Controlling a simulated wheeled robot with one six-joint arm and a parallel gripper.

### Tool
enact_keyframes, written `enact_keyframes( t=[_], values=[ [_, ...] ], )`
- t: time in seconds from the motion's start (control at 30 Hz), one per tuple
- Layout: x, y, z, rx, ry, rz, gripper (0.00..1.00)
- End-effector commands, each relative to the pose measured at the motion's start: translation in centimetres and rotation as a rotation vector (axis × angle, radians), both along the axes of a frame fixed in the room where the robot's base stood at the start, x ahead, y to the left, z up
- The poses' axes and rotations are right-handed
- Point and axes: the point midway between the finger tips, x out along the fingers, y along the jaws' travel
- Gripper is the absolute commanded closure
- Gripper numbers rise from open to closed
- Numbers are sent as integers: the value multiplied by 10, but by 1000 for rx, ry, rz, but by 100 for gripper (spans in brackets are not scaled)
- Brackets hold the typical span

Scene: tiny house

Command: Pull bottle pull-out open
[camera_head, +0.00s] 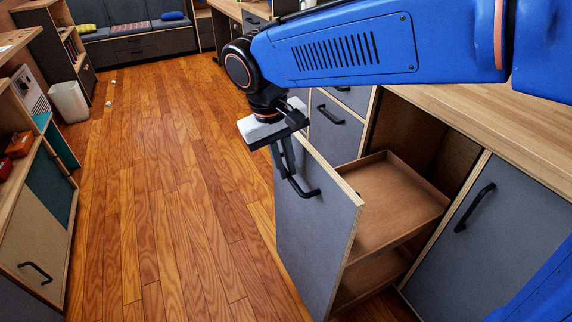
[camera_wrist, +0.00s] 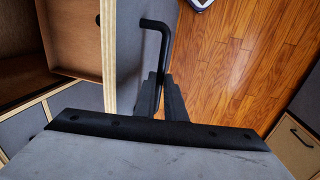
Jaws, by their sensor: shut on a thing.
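The bottle pull-out is a grey-fronted unit (camera_head: 305,235) with wooden trays behind its front. It stands well out from the counter, and its upper tray (camera_head: 385,195) and part of a lower tray show empty. A black bar handle (camera_head: 304,191) is on the front. My gripper (camera_head: 285,170) comes down onto the handle at the front's upper part and is shut on it. In the wrist view the fingers (camera_wrist: 162,95) close around the handle (camera_wrist: 157,27), beside the panel's pale edge (camera_wrist: 108,60). The exact contact is partly hidden by the fingers.
A grey cabinet door with a handle (camera_head: 474,207) is right of the pull-out, under the wooden countertop (camera_head: 490,130). Grey drawers (camera_head: 335,125) are behind it. Wooden floor (camera_head: 170,200) is clear to the left. A low shelf unit (camera_head: 40,215) stands at far left.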

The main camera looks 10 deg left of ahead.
Motion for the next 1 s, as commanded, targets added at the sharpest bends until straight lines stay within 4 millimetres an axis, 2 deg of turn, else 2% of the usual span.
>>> enact_keyframes(
  t=[0.47, 0.67, 1.0],
  values=[
    [0, 1, 7, 1, -2, 0, 82],
    [-3, 6, 37, 4, -3, 1, 82],
    [-11, 18, 104, 5, -3, 1, 82]
  ],
)
